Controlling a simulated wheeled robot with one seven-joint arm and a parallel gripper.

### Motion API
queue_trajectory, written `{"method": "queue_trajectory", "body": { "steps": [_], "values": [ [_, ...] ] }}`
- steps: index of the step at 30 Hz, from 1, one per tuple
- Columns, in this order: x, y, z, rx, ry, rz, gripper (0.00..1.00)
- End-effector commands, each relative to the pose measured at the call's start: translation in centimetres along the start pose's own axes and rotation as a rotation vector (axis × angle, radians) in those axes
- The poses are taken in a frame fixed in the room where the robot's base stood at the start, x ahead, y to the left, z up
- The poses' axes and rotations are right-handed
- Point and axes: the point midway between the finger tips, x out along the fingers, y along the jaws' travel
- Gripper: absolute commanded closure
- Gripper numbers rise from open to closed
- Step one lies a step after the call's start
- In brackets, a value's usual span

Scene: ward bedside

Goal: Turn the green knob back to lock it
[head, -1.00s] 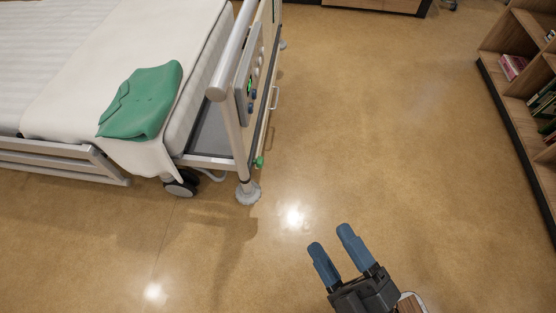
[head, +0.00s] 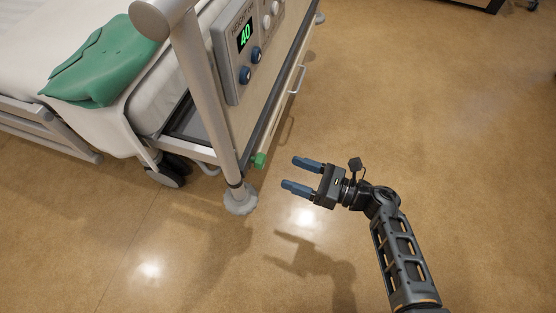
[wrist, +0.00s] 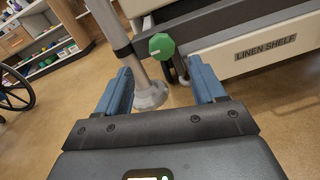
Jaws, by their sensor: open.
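The green knob (head: 259,160) sits low on the foot end of the bed, beside the corner post. In the wrist view the green knob (wrist: 161,46) faces me and shows a small pale mark, above and between my fingers. My gripper (head: 291,174) has blue fingers, is open and empty, and points at the knob from the right with a gap between. In the wrist view its two fingers (wrist: 163,88) stand apart, short of the knob.
A control panel (head: 233,57) reading 40 is on the bed's end board. The bed post's foot (head: 240,198) stands near the knob. A drawer labelled LINEN SHELF (wrist: 265,47) is right of the knob. A wheelchair wheel (wrist: 14,92) is at left.

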Motion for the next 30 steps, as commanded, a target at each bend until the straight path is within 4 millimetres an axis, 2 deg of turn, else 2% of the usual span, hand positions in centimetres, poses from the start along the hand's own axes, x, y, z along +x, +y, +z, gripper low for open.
{"method": "queue_trajectory", "body": {
  "steps": [5, 12, 18, 29, 30],
  "values": [
    [1.4, -0.1, -0.3, -0.013, 0.007, 0.01, 0.31],
    [5.2, -0.1, -0.3, -0.012, 0.005, 0.008, 0.31],
    [7.2, -0.1, -0.2, -0.01, 0.004, 0.006, 0.31],
    [7.7, -0.1, -0.1, -0.008, 0.004, 0.004, 0.31],
    [7.7, -0.1, -0.1, -0.008, 0.004, 0.004, 0.35]
  ]
}}
